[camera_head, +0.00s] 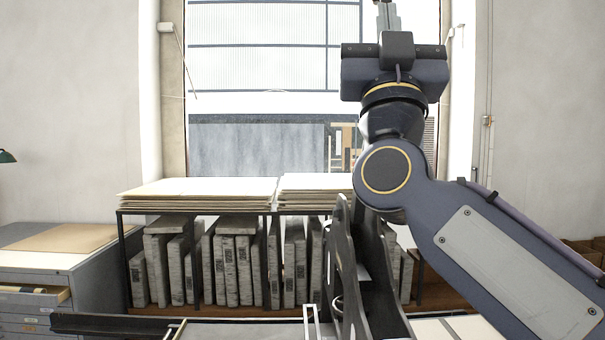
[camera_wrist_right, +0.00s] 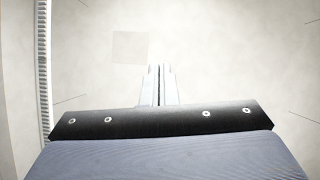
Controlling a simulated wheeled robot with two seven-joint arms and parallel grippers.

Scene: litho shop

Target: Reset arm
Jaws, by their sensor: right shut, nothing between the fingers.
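My right arm comes in from the right in the head view and bends upward at its elbow. My right gripper (camera_head: 385,14) is raised high at the top edge, in front of the window, with its fingers pointing up. The fingers are partly cut off by the frame. In the right wrist view the right gripper (camera_wrist_right: 160,72) is shut, its two fingers side by side with nothing between them. A pale ceiling or wall lies beyond it. My left gripper is not in view.
A low rack (camera_head: 196,211) holds upright grey slabs (camera_head: 233,262), with stacked paper (camera_head: 200,190) on top. A drawer cabinet (camera_head: 50,285) stands at left, one drawer partly open. Dark machine parts (camera_head: 348,275) stand close in front, below my arm. The air around the gripper looks clear.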

